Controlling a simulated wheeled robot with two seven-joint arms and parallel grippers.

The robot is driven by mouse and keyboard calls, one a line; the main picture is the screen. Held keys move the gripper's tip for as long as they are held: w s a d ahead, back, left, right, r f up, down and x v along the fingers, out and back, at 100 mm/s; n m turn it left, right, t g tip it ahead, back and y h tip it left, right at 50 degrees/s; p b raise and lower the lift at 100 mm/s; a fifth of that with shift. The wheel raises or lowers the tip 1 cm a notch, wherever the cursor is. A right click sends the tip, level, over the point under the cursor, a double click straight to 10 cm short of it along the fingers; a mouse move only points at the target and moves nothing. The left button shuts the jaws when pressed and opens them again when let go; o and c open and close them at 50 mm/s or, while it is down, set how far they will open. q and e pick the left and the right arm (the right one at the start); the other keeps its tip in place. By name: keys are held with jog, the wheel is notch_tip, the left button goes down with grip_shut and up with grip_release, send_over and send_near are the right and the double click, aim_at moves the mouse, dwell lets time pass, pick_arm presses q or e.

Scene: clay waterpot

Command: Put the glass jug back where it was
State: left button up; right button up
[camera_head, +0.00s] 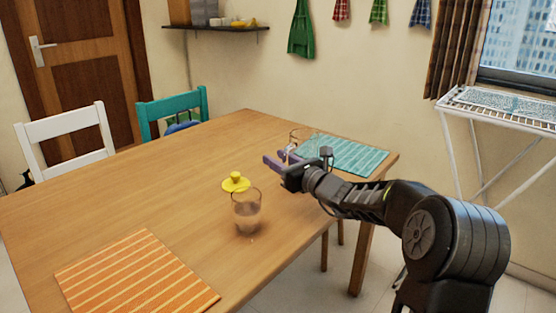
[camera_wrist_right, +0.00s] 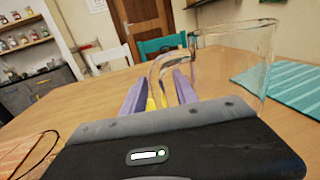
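The clear glass jug (camera_head: 301,136) is upright at the left edge of the teal striped mat (camera_head: 350,154); I cannot tell whether its base overlaps the mat. In the right wrist view the jug (camera_wrist_right: 245,62) is at the right, its base hidden behind my gripper. My right gripper (camera_head: 277,157) has its purple fingers apart, one on each side of the jug's handle (camera_wrist_right: 157,73), with a gap visible between them. A clear glass tumbler (camera_head: 246,212) stands nearer the middle of the table, with a yellow knobbed lid (camera_head: 236,182) behind it. My left gripper is out of view.
The wooden table (camera_head: 150,190) is mostly bare on its left side. An orange striped mat (camera_head: 135,272) lies at the front left. A white chair (camera_head: 68,135) and a teal chair (camera_head: 172,108) stand at the far side. A white drying rack (camera_head: 500,108) stands at the right.

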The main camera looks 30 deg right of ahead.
jog(key=shift+s, duration=0.1)
jog(key=s+d+p, duration=0.1)
jog(key=s, duration=1)
jog(key=shift+s, duration=0.4)
